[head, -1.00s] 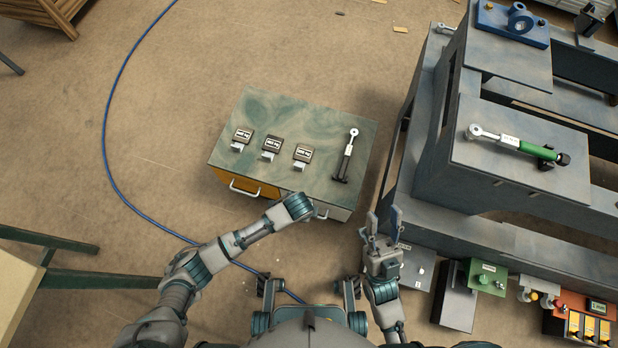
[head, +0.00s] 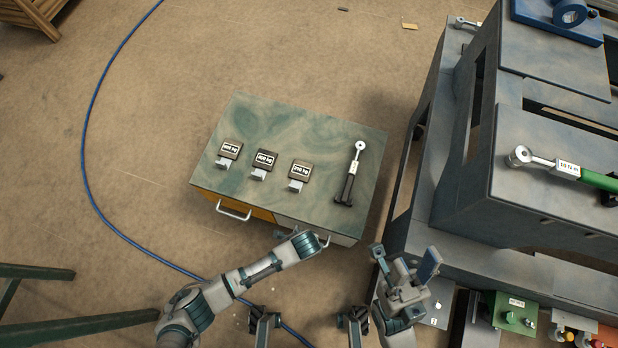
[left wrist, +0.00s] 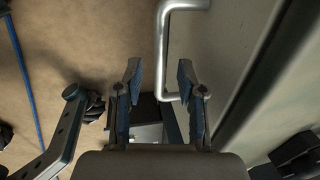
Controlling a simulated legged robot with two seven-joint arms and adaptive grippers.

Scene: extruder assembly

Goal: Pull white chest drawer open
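The chest (head: 290,130) has a green marbled top, an orange drawer at left and a white drawer (head: 345,240) at right. The white drawer looks shut, though my left arm hides much of its front. In the left wrist view the white drawer's pale front (left wrist: 230,45) is at right, with its metal bar handle (left wrist: 162,45) at top centre. My left gripper (left wrist: 158,70) is open, its fingertips near the handle's lower end; I cannot tell whether they touch it. My right gripper (head: 404,258) is open and empty, right of the chest.
Several small labelled blocks (head: 265,160) and a black-handled torque wrench (head: 350,175) lie on the chest. A grey workbench (head: 480,190) stands close at right. A blue cable (head: 92,110) curves over the floor at left, where there is free room.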

